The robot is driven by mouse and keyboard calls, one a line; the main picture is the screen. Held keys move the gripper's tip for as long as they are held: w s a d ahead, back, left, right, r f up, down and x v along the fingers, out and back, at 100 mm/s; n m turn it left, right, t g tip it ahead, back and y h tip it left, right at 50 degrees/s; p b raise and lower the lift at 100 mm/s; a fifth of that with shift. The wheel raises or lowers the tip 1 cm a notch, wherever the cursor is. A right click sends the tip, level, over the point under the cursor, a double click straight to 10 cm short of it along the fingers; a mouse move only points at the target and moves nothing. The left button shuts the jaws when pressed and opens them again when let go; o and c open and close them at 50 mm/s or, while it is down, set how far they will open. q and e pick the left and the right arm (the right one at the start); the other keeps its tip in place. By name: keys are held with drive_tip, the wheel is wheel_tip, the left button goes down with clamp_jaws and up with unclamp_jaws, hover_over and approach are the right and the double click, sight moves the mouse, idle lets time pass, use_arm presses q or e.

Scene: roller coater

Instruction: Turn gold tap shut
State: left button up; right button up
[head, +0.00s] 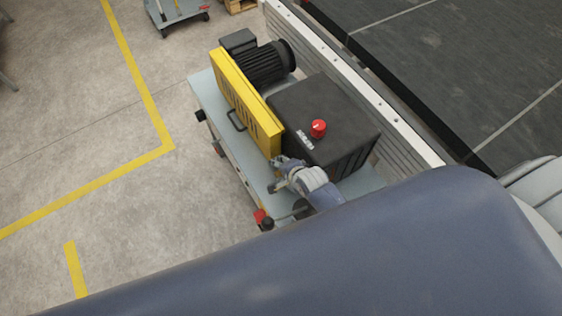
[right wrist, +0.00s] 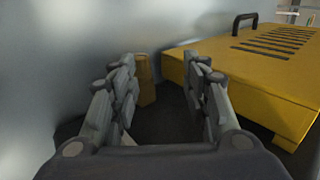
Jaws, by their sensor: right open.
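A small gold piece, which looks like the gold tap (right wrist: 146,80), shows in the right wrist view as an upright faceted shape beside the yellow cover. My right gripper (right wrist: 160,85) is open, its two fingers spread apart. The gold piece is just beyond the left finger, which overlaps part of it, and I cannot tell whether they touch. In the head view my right gripper (head: 279,176) is low beside the black box, near the end of the yellow cover. I cannot make out the tap there. My left gripper is not in view.
A yellow slotted cover (head: 245,105) with a handle stands beside a black motor (head: 265,64) and a black box (head: 322,115) with a red cap (head: 318,128). They sit on a grey cart (head: 208,98) along a ribbed wall.

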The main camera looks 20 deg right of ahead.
drive_tip(key=shift+r, duration=2.8)
